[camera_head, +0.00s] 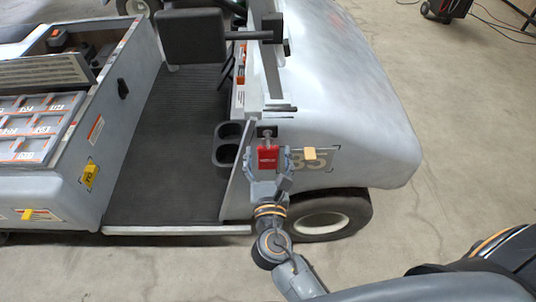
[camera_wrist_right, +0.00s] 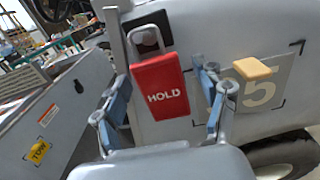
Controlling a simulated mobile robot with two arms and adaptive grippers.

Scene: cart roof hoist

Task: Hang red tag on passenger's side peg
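The red tag (camera_head: 267,157), marked HOLD, hangs upright at the front corner of the cart body, just below a small black peg mount (camera_head: 267,131). In the right wrist view the red tag (camera_wrist_right: 160,88) has a grey loop at its top, over the dark peg mount (camera_wrist_right: 150,28). My right gripper (camera_head: 268,163) is open, with one finger on each side of the tag. In the wrist view gaps show between the tag and both fingers of the right gripper (camera_wrist_right: 164,100). My left gripper is not in view.
The grey cart (camera_head: 350,90) fills the middle, with a front wheel (camera_head: 318,222) below the tag. A yellow block (camera_head: 309,153) sticks out right of the tag. A yellow TOW tag (camera_head: 89,174) is on the left side panel. Open floor (camera_head: 460,140) lies to the right.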

